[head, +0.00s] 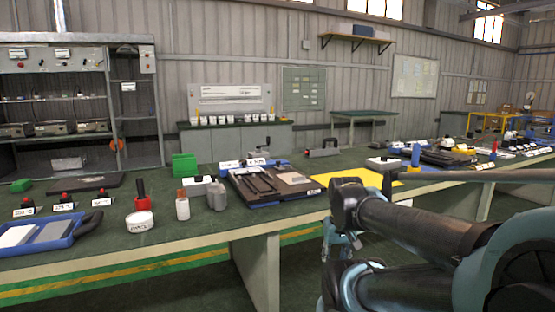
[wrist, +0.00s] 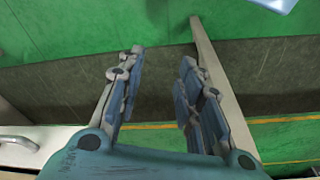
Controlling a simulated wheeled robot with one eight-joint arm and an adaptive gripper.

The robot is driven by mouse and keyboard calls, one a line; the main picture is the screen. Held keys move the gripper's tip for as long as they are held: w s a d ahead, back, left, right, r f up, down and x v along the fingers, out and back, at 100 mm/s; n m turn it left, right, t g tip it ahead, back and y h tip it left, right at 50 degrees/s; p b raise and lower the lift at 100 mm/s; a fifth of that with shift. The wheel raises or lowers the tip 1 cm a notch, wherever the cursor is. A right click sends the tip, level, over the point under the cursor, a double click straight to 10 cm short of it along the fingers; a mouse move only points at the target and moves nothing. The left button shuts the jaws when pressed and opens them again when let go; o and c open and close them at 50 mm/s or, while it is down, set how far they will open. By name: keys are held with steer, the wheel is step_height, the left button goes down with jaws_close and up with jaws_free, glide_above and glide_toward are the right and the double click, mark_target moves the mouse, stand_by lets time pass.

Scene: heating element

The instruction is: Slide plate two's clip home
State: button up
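A dark plate fixture (head: 258,195) with blue edges lies on the green bench in the head view. It carries dark slotted parts and a pale plate (head: 294,178). White labels stand at its back edge, too small to read. I cannot tell which plate is plate two or make out its clip. My gripper (wrist: 161,58) is open and empty in the wrist view, with its two fingers apart. No plate or clip shows between or near the fingers. In the head view my arm is at the right, low in front of the bench.
A yellow sheet (head: 352,181) lies right of the fixture. A grey bottle (head: 217,196), a round white labelled item (head: 139,221) and a blue tray (head: 40,237) stand to its left. The bench's front edge runs across below. The wrist view shows green surfaces and a pale bar (wrist: 215,80).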

steer(key=shift+w+d, duration=0.2)
steer(key=shift+w, duration=0.25)
